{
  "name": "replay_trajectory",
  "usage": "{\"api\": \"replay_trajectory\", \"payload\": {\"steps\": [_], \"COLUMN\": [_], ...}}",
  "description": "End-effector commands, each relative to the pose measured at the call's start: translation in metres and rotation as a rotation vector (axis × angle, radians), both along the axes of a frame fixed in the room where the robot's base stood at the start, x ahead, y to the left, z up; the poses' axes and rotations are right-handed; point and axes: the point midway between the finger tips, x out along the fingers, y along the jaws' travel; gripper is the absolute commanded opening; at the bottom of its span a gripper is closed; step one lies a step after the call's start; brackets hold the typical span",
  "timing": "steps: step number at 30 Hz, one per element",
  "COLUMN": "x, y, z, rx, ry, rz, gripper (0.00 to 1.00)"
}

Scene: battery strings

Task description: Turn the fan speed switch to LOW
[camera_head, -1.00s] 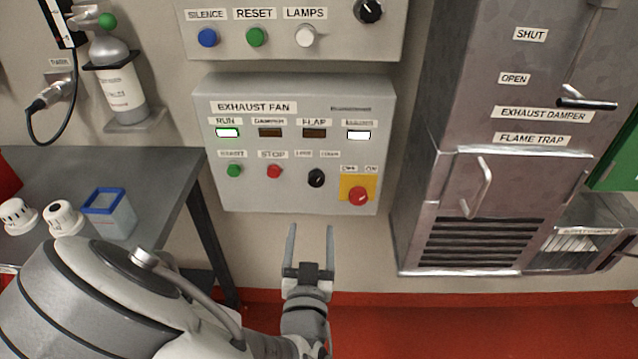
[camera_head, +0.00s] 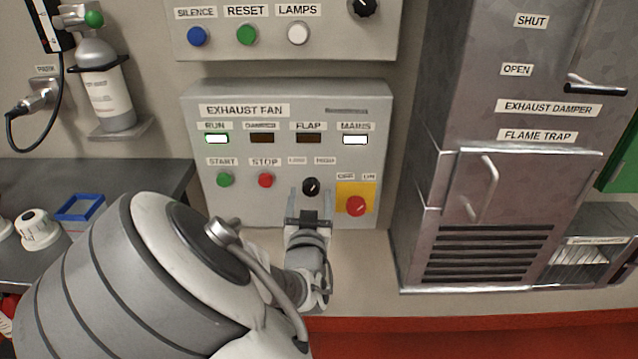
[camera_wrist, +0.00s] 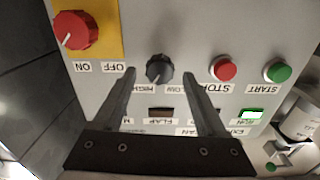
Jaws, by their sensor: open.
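The fan speed switch (camera_head: 311,187) is a small black rotary knob on the exhaust fan panel (camera_head: 230,105), under two small labels, LOW at left and HIGH at right. In the wrist view, which shows the panel upside down, the knob (camera_wrist: 159,69) sits between and beyond my fingers.
A red mains switch (camera_head: 356,206) on a yellow plate is close right of the knob. The red STOP button (camera_head: 265,180) and green START button (camera_head: 225,179) are to its left. A metal damper cabinet (camera_head: 415,230) stands at the right, a grey bench (camera_head: 150,172) at the left.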

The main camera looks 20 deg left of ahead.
Motion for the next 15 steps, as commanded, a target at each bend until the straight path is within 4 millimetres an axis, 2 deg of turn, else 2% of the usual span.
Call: {"api": "replay_trajectory", "payload": {"steps": [3, 6, 15], "x": [0.018, 0.027, 0.034], "y": [0.004, 0.006, 0.008], "z": [-0.001, -0.001, 0.000], "rx": [0.000, 0.001, 0.000], "ry": [-0.002, -0.001, -0.001], "rz": [-0.001, 0.000, 0.000], "gripper": [0.74, 0.74, 0.74]}}
